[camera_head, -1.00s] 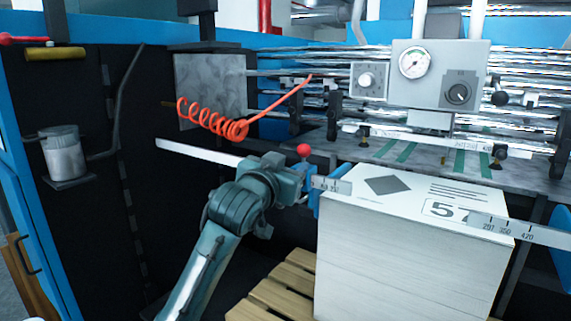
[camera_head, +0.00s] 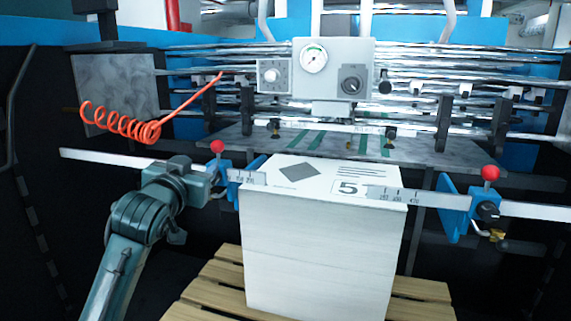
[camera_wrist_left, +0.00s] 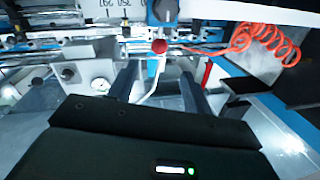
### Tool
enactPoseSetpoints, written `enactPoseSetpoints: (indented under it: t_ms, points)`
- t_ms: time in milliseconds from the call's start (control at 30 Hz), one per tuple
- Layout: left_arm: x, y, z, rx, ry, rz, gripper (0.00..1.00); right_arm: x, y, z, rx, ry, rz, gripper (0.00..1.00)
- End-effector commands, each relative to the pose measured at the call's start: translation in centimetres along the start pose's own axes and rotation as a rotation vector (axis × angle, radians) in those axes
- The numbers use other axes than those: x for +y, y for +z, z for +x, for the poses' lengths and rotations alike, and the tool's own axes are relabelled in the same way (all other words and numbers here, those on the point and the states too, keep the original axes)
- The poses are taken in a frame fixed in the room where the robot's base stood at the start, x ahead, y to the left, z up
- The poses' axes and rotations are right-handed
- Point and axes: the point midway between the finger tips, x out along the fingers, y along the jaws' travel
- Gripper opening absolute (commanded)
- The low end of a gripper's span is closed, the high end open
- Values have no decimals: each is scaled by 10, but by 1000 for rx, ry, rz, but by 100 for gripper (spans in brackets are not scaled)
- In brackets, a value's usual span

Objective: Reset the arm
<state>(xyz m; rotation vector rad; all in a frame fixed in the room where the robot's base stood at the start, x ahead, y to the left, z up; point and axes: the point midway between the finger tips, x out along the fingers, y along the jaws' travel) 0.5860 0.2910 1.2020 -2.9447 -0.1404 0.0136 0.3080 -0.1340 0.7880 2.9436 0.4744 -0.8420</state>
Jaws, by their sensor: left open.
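My left gripper (camera_head: 210,183) is at the left blue side guide (camera_head: 228,180), just below its red knob (camera_head: 217,146). In the left wrist view its two dark fingers (camera_wrist_left: 158,88) stand apart, with the red knob (camera_wrist_left: 159,46) showing beyond the gap. I see nothing held between them. Whether the fingers touch the guide is hard to tell. My left arm reaches up from the lower left of the head view. My right gripper is in neither view.
A white stack (camera_head: 315,245) marked with a 5 sits on a wooden pallet (camera_head: 215,285). A ruler bar (camera_head: 110,158) crosses at its top, with a second red-knobbed guide (camera_head: 490,173) at right. Behind are a gauge box (camera_head: 333,70), metal rollers and an orange coiled hose (camera_head: 120,123).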

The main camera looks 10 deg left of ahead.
Motion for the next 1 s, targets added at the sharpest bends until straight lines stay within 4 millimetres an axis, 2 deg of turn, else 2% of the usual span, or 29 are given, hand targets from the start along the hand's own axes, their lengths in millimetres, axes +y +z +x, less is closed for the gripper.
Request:
enactPoseSetpoints:
  t_ms: [67,133,267,300,400,467,500,600,700,800,900,1000]
  points:
    - [8,16,0,-22,17,4,50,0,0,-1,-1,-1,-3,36]
    - [21,42,-2,-54,44,10,50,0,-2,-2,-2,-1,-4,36]
    - [59,119,-20,-147,127,21,50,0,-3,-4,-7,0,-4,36]
    - [72,145,-30,-178,156,21,50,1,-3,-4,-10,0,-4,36]
    - [103,207,-64,-254,226,15,50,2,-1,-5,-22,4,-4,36]
    - [120,241,-89,-300,264,5,50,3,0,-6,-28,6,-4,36]
    - [131,263,-108,-331,289,-3,50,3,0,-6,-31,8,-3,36]
    - [156,310,-161,-405,344,-29,50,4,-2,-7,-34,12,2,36]
    - [175,343,-213,-469,386,-58,50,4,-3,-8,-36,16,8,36]
    - [187,364,-256,-517,412,-84,50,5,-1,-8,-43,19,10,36]
    - [194,374,-282,-545,427,-101,50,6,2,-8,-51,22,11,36]
    - [197,378,-294,-557,433,-108,50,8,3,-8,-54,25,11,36]
